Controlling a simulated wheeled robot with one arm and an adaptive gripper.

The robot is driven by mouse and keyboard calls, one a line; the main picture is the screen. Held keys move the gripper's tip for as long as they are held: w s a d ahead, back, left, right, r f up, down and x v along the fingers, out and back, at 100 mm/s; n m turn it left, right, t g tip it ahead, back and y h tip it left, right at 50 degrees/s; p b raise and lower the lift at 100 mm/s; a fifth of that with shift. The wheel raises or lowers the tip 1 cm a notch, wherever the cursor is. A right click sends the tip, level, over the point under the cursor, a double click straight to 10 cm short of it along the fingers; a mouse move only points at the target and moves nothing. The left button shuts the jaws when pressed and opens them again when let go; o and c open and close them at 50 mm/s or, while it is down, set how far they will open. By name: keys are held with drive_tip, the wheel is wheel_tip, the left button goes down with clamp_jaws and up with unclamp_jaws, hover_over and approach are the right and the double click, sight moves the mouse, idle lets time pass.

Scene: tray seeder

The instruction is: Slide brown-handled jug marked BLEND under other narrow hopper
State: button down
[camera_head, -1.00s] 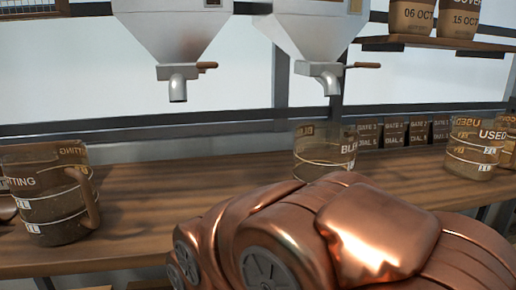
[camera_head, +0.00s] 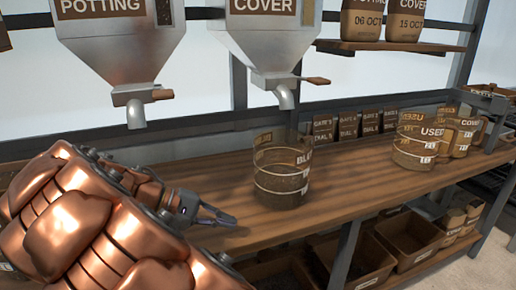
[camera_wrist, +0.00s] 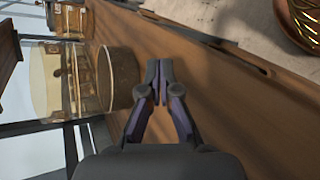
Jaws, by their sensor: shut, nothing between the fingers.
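The jug marked BLEND (camera_head: 283,180) is a see-through brown-tinted cylinder with white bands, upright on the wooden bench below the COVER hopper's spout. Its handle does not show clearly in the head view. The COVER hopper (camera_head: 268,42) has a bent spout (camera_head: 286,97) above the jug. The POTTING hopper (camera_head: 118,45) is to its left, its spout (camera_head: 135,114) over a bare stretch of bench. My gripper (camera_head: 232,219) is shut and empty, low in front and left of the jug, apart from it. In the wrist view its fingertips (camera_wrist: 160,72) meet beside a see-through jug (camera_wrist: 90,80).
A jug marked USED (camera_head: 414,142) and a COVER container (camera_head: 461,136) stand to the right. Small dial cards (camera_head: 355,124) line the back. Bins (camera_head: 410,238) sit under the bench (camera_head: 350,185). The bench left of the BLEND jug is clear.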

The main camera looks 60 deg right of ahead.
drive_tip(key=w+d+r+h, duration=0.1)
drive_tip(key=w+d, duration=0.2)
drive_tip(key=w+d+r+m+h, duration=0.1)
drive_tip(key=w+d, duration=0.2)
drive_tip(key=d, duration=0.1)
drive_tip(key=w+d+r+g+h, duration=0.1)
drive_tip(key=w+d+r, duration=0.1)
drive_tip(key=w+d, duration=0.1)
drive_tip(key=shift+w+d+m+h+p, duration=0.1)
drive_tip(key=shift+d+m+h+p, duration=0.2)
drive_tip(key=shift+p, duration=0.1)
drive_tip(key=w+d+h, duration=0.1)
drive_tip(key=w+d, duration=0.1)
drive_tip(key=w+d+h, duration=0.1)
drive_tip(key=w+d, duration=0.1)
drive_tip(key=w, duration=0.1)
drive_tip(key=w+d, duration=0.2)
drive_tip(key=d, duration=0.1)
drive_tip(key=shift+w+f+h+p, duration=0.3)
drive_tip(key=shift+f+h+p, duration=0.05)
drive_tip(key=shift+h+p, duration=0.05)
drive_tip(key=x, duration=1)
drive_tip(key=shift+s+b, duration=0.1)
drive_tip(key=shift+b, duration=0.2)
drive_tip(key=shift+s+a, duration=0.3)
drive_tip(key=shift+s, duration=0.55)
drive_tip(key=shift+s+a, duration=0.3)
drive_tip(key=shift+s, duration=0.55)
